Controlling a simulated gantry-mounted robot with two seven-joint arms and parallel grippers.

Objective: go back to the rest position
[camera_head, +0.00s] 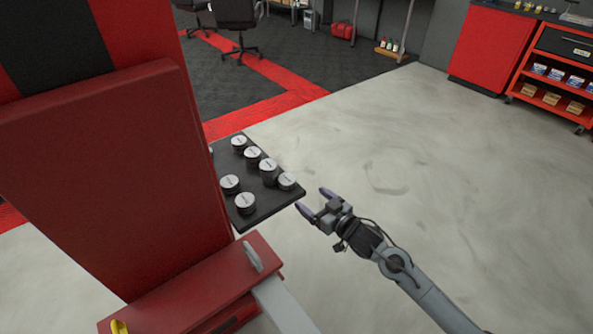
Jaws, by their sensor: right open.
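My right gripper (313,202) is open and empty. Its arm comes in from the lower right, and its fingertips are close to the right corner of a black tray (262,207). I cannot tell whether they touch the tray. Several dark round weights with silver tops stand on the tray, one of them (286,181) near the corner by the gripper. My left gripper is not in view.
A large red panel (110,170) fills the left and hides part of the tray. A red block with a grey handle (252,256) is below. Pale floor (440,170) is clear to the right. A red cart (555,75) and an office chair (237,20) stand far back.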

